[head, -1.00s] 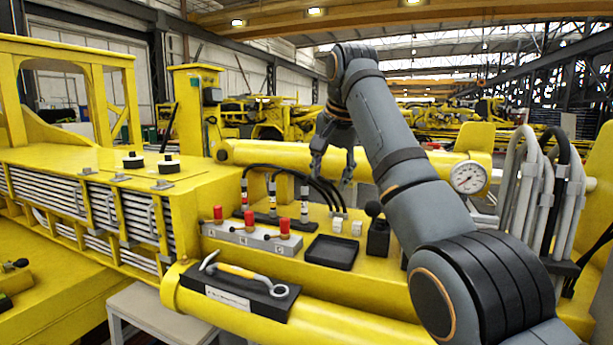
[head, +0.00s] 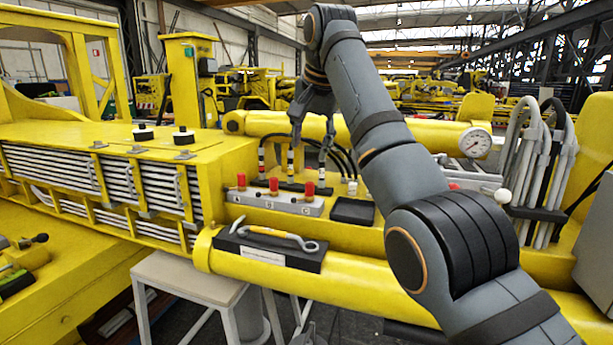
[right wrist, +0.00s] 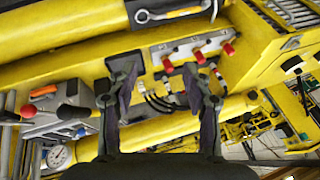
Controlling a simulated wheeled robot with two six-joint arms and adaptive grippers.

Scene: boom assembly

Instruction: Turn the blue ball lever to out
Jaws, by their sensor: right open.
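My right gripper (head: 312,140) is open and empty above the yellow deck, behind the valve block (head: 278,200) with red knobs. In the right wrist view its two fingers (right wrist: 158,72) stand apart with nothing between them. A grey lever box (right wrist: 50,122) lies at the left of that view, with an orange handle (right wrist: 43,91), a red ball (right wrist: 27,111) and a dark ball. In the head view my right arm hides most of that area. My left gripper is not in view.
A black tray (head: 353,211) sits right of the valve block. A wrench (head: 272,237) lies on a dark holder in front. A pressure gauge (head: 476,143) and a bundle of grey hoses (head: 530,160) stand at the right. Black hoses (head: 335,160) arch near the gripper.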

